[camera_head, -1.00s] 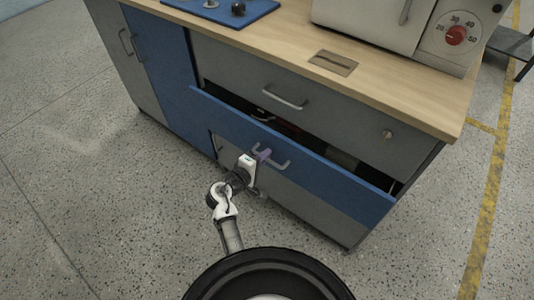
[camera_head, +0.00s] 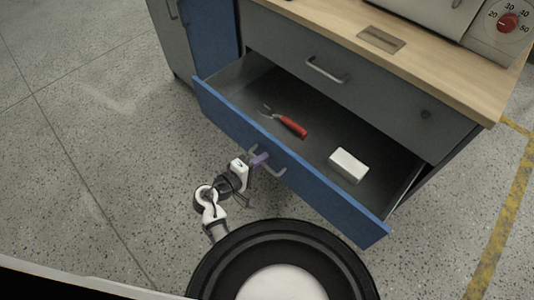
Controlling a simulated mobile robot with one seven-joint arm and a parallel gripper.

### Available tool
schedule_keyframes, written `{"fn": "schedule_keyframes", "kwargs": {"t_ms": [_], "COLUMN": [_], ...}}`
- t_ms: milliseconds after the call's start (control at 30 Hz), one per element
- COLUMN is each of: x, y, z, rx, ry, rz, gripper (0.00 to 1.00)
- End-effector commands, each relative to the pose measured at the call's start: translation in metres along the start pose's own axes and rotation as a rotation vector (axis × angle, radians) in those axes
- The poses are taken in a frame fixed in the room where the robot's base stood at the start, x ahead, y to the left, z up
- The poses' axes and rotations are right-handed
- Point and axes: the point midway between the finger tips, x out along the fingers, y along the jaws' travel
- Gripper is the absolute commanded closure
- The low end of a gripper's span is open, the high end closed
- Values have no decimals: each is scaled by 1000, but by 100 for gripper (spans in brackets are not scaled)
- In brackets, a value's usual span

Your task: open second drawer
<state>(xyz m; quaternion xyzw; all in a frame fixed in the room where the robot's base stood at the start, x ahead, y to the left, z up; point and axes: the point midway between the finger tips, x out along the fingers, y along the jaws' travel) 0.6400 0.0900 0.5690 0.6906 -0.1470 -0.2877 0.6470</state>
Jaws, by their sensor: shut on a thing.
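The second drawer has a blue front (camera_head: 330,201) and stands well out from the grey cabinet, below the closed grey top drawer (camera_head: 365,92). Its grey inside shows from above. It holds red-handled pliers (camera_head: 290,125) and a white block (camera_head: 348,165). My gripper (camera_head: 259,160) is at the drawer's bar handle (camera_head: 279,171), shut on the left part of it. The fingertips partly hide the handle there.
The wooden worktop (camera_head: 445,85) carries a white appliance with a red dial (camera_head: 508,22). A blue cabinet door (camera_head: 208,40) is at the left of the drawers. Speckled floor (camera_head: 85,150) is free to the left.

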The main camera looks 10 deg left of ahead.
Motion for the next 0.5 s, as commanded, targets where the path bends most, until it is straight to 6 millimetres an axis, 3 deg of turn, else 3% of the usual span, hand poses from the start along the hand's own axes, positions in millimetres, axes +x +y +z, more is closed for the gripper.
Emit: {"fn": "schedule_keyframes", "kwargs": {"t_ms": [433, 467, 500], "x": [-4, -4, -4], "y": [-1, -1, -1], "z": [0, 0, 0], "rx": [0, 0, 0], "ry": [-1, -1, -1], "rz": [0, 0, 0], "gripper": [100, 87, 85]}}
